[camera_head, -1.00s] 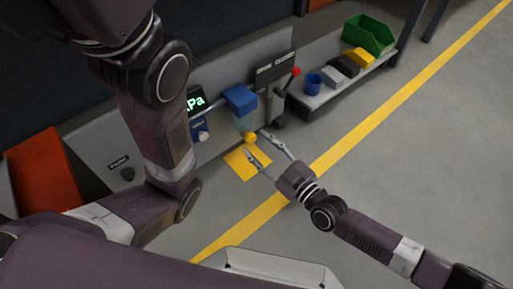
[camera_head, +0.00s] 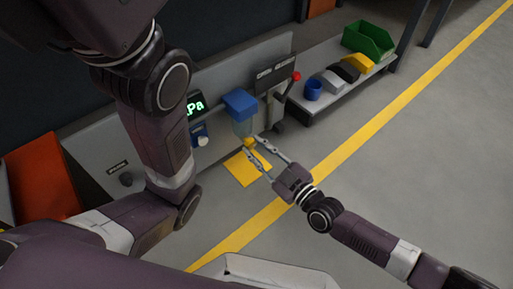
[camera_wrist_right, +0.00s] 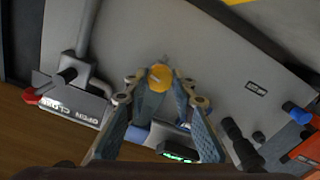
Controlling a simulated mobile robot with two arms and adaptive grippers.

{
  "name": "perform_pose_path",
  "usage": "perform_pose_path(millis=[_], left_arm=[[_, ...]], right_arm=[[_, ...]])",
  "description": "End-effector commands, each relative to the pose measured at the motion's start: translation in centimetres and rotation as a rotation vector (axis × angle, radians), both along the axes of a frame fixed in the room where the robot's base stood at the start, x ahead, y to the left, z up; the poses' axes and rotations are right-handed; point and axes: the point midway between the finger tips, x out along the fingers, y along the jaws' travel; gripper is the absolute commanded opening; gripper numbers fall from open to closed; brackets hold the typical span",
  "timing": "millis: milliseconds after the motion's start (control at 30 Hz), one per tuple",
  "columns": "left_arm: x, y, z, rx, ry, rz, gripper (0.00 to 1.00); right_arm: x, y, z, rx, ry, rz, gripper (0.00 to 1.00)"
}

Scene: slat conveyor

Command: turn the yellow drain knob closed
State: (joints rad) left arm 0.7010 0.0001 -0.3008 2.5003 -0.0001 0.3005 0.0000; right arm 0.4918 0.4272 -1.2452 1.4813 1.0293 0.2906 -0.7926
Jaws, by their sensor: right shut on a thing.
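The yellow drain knob (camera_head: 248,142) sits under the clear bowl of a blue-topped filter unit (camera_head: 240,103) on the grey panel. My right gripper (camera_head: 253,146) reaches it from the lower right. In the right wrist view the round yellow knob (camera_wrist_right: 160,77) lies between the two fingertips, and the gripper (camera_wrist_right: 160,88) is shut on it. How far the knob is turned cannot be told. My left arm fills the left of the head view; its gripper is out of the picture.
A lever with a red ball (camera_head: 296,76) stands right of the filter. A digital display (camera_head: 195,105) is to its left. A shelf holds a blue cup (camera_head: 313,90) and a green bin (camera_head: 368,40). A yellow plate (camera_head: 246,170) lies below.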

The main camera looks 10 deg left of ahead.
Motion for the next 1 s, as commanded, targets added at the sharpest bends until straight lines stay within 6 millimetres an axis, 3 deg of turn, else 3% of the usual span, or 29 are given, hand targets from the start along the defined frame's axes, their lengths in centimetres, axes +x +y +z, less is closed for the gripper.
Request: perform_pose_path(millis=[367,1000], left_arm=[[0.02,0.01,0.41,0.000,0.001,0.001,0.48],[0.06,0.01,0.75,0.000,0.001,0.001,0.48]], right_arm=[[-0.03,0.03,0.07,0.108,0.139,0.000,0.00],[-0.04,0.04,0.03,0.477,0.610,0.000,0.00]])
